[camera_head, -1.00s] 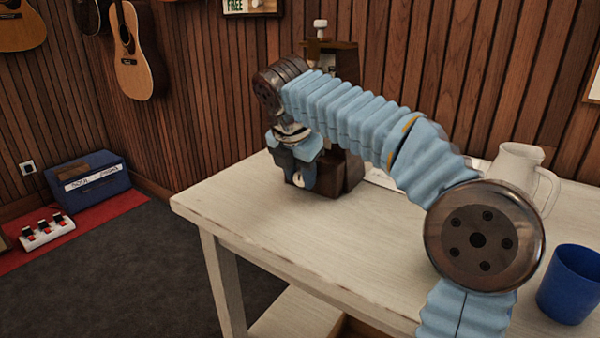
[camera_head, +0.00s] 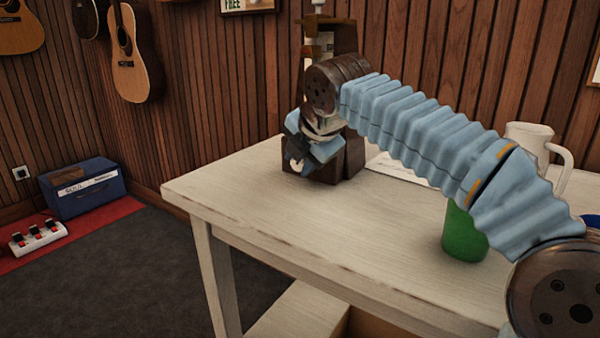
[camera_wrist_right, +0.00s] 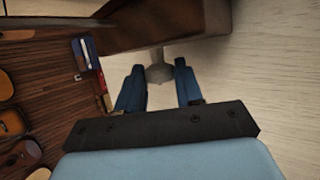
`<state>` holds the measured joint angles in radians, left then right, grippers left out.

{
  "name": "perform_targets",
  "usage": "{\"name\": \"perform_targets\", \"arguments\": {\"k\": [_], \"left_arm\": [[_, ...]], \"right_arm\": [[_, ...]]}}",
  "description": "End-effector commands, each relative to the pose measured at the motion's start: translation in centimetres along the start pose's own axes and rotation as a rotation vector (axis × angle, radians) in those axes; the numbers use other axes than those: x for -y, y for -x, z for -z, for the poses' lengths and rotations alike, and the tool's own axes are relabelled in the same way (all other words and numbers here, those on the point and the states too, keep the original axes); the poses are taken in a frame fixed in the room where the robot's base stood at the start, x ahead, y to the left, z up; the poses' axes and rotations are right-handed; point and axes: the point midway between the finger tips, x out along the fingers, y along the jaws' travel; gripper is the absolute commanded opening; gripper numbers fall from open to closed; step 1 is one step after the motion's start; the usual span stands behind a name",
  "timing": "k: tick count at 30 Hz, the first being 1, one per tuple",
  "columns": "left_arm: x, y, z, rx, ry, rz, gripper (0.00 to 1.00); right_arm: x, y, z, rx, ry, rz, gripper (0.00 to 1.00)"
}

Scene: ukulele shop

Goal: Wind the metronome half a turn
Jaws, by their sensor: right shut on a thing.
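The metronome (camera_head: 345,160) is a dark brown wooden case standing upright near the far left part of the pale table. My arm covers much of its middle. Its pale winding key (camera_head: 292,166) sticks out low on the side facing me. My right gripper (camera_head: 298,160) is shut on this key, with its blue fingers tilted. In the right wrist view, the pale round key (camera_wrist_right: 159,73) sits between the two finger tips, below the brown metronome case (camera_wrist_right: 150,25). My left gripper is not in view.
A green cup (camera_head: 462,238) stands under my right forearm. A white pitcher (camera_head: 530,137) is behind it at the right, and a white paper (camera_head: 395,168) lies beside the metronome. The table (camera_head: 300,230) is clear at the front left. Guitars hang on the wall.

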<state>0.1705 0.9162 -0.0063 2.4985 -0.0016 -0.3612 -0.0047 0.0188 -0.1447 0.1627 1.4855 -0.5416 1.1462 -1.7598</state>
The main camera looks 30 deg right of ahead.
Motion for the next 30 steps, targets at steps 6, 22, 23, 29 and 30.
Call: {"name": "perform_targets", "arguments": {"k": [6,22,23,29,30], "left_arm": [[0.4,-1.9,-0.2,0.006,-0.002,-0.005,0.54],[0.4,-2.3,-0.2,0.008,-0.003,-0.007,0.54],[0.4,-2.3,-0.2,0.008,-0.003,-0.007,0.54],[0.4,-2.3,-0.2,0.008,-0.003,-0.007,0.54],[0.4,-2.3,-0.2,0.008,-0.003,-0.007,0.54]], "right_arm": [[0.4,-0.2,0.1,-0.001,-0.035,-0.082,0.05],[0.3,-0.1,0.1,-0.001,-0.049,-0.117,0.05],[0.3,-0.1,0.1,-0.001,-0.049,-0.116,0.05],[0.3,0.0,0.0,-0.001,-0.049,-0.117,0.6],[0.2,0.0,0.0,-0.001,-0.049,-0.117,0.6]]}}
